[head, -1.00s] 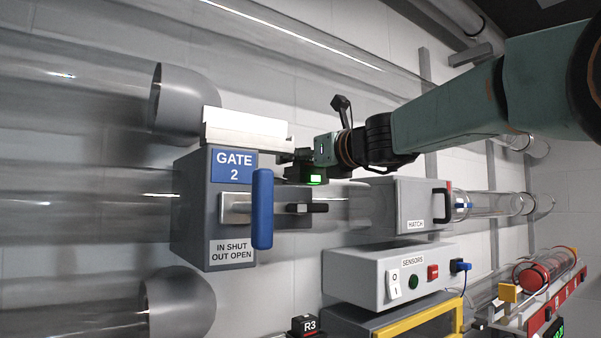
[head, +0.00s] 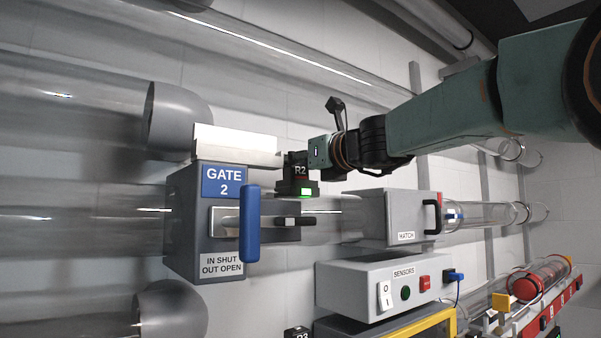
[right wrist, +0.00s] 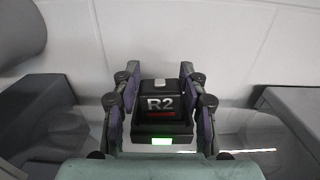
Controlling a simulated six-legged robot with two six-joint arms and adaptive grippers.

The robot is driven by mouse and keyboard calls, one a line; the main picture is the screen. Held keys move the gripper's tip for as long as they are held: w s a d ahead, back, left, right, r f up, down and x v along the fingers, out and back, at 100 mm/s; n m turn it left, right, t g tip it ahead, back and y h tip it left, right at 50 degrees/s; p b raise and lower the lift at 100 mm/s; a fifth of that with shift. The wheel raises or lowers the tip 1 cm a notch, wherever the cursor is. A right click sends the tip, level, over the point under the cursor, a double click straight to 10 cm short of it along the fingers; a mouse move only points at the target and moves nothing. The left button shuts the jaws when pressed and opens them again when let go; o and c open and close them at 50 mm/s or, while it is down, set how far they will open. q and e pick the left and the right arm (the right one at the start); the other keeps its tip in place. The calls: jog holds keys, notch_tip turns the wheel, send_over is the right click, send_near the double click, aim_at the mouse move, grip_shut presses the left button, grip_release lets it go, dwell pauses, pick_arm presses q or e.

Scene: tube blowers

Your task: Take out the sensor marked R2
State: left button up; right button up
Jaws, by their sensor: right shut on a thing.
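The R2 sensor (head: 296,180) is a small black block with white R2 lettering, a red line and a lit green window. In the head view it is at the right side of the Gate 2 box, by the clear tube. My right gripper (right wrist: 160,105) has a finger on each side of the sensor (right wrist: 162,104) and is shut on it. The sensor looks upright in the right wrist view. I cannot tell whether its base is clear of its seat. The left gripper is not in view.
The Gate 2 box (head: 196,235) has a blue handle (head: 250,223). A hatch box (head: 400,215) is to its right. A sensors panel (head: 375,283) with a switch and buttons is below. Clear tubes (head: 60,205) run along the wall. A rack with a red canister (head: 532,283) is at lower right.

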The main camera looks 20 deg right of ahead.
aim_at(291, 171)
jog(key=w, duration=0.1)
jog(key=f, duration=0.1)
jog(key=w, duration=0.1)
jog(key=shift+w+a+f, duration=0.25)
jog(key=shift+w, duration=0.05)
jog(key=c, duration=0.4)
jog(key=shift+s+r, duration=0.2)
jog(key=shift+s, duration=0.25)
jog(key=shift+c, duration=0.4)
jog(key=shift+d+r, duration=0.1)
